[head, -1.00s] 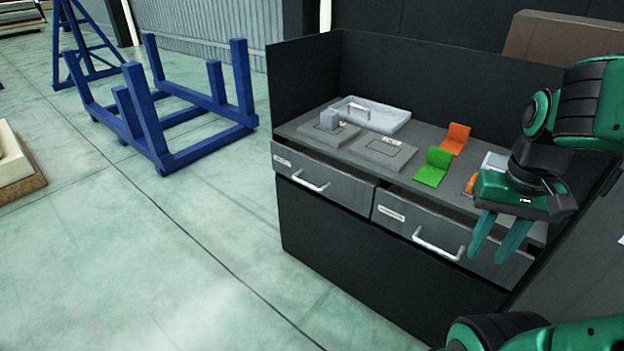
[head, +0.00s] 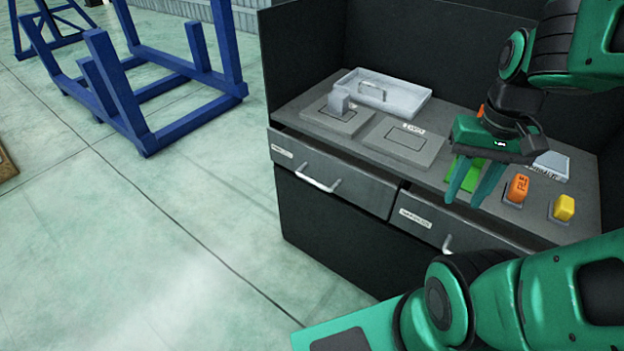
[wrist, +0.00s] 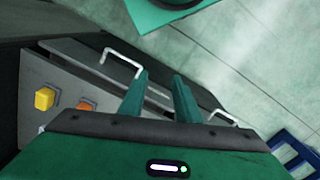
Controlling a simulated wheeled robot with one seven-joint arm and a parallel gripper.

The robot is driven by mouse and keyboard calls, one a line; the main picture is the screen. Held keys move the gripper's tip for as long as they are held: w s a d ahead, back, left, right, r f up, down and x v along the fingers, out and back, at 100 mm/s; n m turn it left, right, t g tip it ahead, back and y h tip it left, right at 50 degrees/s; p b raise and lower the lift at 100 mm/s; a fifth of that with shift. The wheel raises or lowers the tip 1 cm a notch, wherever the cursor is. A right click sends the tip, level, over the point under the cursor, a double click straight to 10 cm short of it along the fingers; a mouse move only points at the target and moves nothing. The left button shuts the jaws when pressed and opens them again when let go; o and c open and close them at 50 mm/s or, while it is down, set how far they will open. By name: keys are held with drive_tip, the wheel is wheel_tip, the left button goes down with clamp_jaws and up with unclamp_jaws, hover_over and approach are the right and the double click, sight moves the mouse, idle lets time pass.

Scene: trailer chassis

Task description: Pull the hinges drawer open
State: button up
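The workbench has two grey drawers side by side. The left drawer (head: 325,175) has a white handle (head: 318,183) and a short label (head: 281,151); the right drawer (head: 425,222) has a longer label (head: 414,217). I cannot read either label surely. A dark gap shows above both fronts. My gripper (head: 466,198) is open and empty, fingers down, over the right part of the bench, apart from both handles. The wrist view shows my gripper (wrist: 160,77) between the right drawer's handle (wrist: 122,60) and the left drawer's handle (wrist: 222,117). My arm partly hides the right drawer.
The worktop (head: 440,165) holds a pale tray (head: 405,100), grey plates (head: 403,142), a green piece (head: 480,172), an orange button (head: 517,188) and a yellow button (head: 563,206). Dark panels wall the bench. A blue frame (head: 130,100) stands at left; floor in front is clear.

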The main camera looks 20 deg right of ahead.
drive_tip(key=w+f+n+g+h, duration=0.25)
drive_tip(key=w+f, duration=0.25)
drive_tip(key=w, duration=0.5)
drive_tip(key=n+t+h, duration=1)
drive_tip(key=n+t, duration=0.1)
drive_tip(key=t, duration=0.1)
approach(313, 180)
drive_tip(key=x, duration=1)
drive_tip(key=shift+w+d+f, duration=0.1)
drive_tip(key=shift+f, duration=0.35)
drive_tip(key=shift+d, duration=0.1)
clamp_jaws()
